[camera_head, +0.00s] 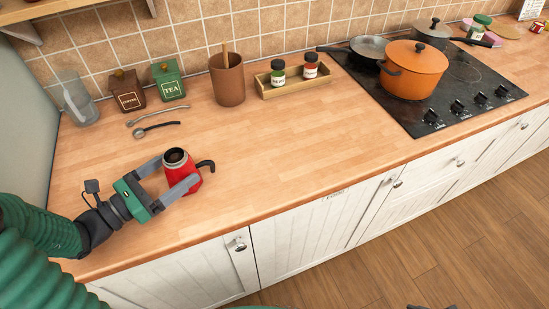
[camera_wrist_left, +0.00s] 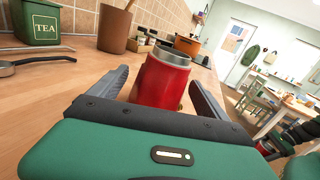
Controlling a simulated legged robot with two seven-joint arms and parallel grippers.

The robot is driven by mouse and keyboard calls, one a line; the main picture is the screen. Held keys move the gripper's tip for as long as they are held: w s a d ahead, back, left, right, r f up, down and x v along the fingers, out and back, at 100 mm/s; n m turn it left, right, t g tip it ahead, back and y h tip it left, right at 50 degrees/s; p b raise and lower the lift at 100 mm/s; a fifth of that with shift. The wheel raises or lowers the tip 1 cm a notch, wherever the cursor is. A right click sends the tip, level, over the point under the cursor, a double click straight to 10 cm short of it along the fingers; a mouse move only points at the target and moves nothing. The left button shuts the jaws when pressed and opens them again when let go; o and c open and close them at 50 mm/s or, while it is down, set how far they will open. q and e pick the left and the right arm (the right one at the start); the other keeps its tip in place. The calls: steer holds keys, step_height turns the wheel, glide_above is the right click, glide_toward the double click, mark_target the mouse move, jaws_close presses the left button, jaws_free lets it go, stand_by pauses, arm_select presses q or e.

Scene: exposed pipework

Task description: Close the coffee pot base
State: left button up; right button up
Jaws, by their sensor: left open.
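The coffee pot base (camera_head: 184,172) is red with a metallic collar, a dark open top and a black handle on its right. It stands upright on the wooden counter, and no lid is on it. In the left wrist view the red base (camera_wrist_left: 160,83) stands between the two fingers, with its silver rim showing. My left gripper (camera_head: 181,169) is open, with one finger on either side of the base. In the left wrist view there seem to be gaps beside the base; contact is hard to tell.
A spoon (camera_head: 155,129) and a thin metal tool lie behind the base. Cocoa (camera_head: 128,92) and tea (camera_head: 168,82) tins, a glass jug (camera_head: 76,101) and a brown pot (camera_head: 227,82) stand at the back. An orange pot (camera_head: 413,73) sits on the hob. Counter right of the base is clear.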

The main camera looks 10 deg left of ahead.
arm_select(q)
steer(key=x, duration=0.3)
steer(key=b+x, duration=0.1)
steer(key=shift+w+d+f, duration=0.2)
steer(key=shift+w+f, duration=0.1)
steer(key=shift+w+d+r, duration=0.1)
steer(key=shift+d+r, duration=0.05)
steer(key=shift+d, duration=0.2)
steer(key=shift+a, duration=0.1)
steer(key=shift+a, duration=0.1)
steer(key=shift+c, duration=1)
steer(key=shift+a, duration=0.1)
steer(key=c, duration=1.7)
